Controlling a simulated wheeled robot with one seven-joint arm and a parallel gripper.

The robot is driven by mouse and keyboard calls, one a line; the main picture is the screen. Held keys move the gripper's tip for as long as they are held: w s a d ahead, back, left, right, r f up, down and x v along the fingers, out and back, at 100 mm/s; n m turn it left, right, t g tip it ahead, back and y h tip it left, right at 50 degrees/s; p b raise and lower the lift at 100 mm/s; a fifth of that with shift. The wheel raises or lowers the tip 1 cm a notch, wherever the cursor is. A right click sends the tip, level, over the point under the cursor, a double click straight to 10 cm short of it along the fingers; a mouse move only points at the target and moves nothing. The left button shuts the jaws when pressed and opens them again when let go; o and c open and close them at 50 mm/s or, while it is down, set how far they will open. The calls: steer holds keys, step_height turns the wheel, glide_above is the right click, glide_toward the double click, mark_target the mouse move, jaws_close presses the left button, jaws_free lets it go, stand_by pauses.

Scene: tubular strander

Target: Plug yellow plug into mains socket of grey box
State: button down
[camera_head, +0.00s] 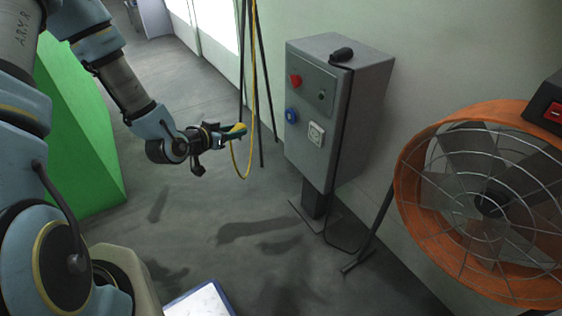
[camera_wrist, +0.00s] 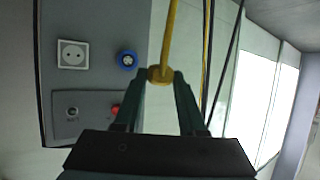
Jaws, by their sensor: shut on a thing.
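The yellow plug (camera_head: 238,128) is held in my gripper (camera_head: 236,133), which is shut on it. In the wrist view the plug (camera_wrist: 160,75) sits between the fingertips, and its yellow cable runs off the top of the picture. The grey box (camera_head: 318,110) stands to the right of my gripper, apart from it. Its white mains socket (camera_head: 316,134) is low on the front face. The socket also shows in the wrist view (camera_wrist: 73,54), left of the plug. The plug's front end cannot be made out.
The box also carries a blue round socket (camera_head: 291,115), a red knob (camera_head: 296,81) and a switch (camera_head: 322,95). A black plug (camera_head: 342,54) lies on top, its cable hanging down the side. An orange fan (camera_head: 490,205) stands at right. Dark cables or poles hang behind my gripper.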

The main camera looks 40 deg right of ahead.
steer(key=s+d+f+m+g+b, duration=0.1)
steer(key=s+d+m+g+b, duration=0.1)
steer(key=s+d+g, duration=0.1)
steer(key=s+d+f+m+g+h+b, duration=0.1)
steer(key=s+d+m+g+b, duration=0.1)
steer(key=s+d, duration=0.3)
steer(key=s+m+g, duration=0.1)
steer(key=s, duration=0.2)
steer(key=shift+d+f, duration=0.3)
steer(key=shift+d, duration=0.1)
steer(key=shift+w+a, duration=0.1)
steer(key=shift+d, duration=2.95)
steer(key=shift+s+d, duration=0.2)
steer(key=shift+d, duration=0.8)
steer(key=shift+c, duration=2)
jaws_free()
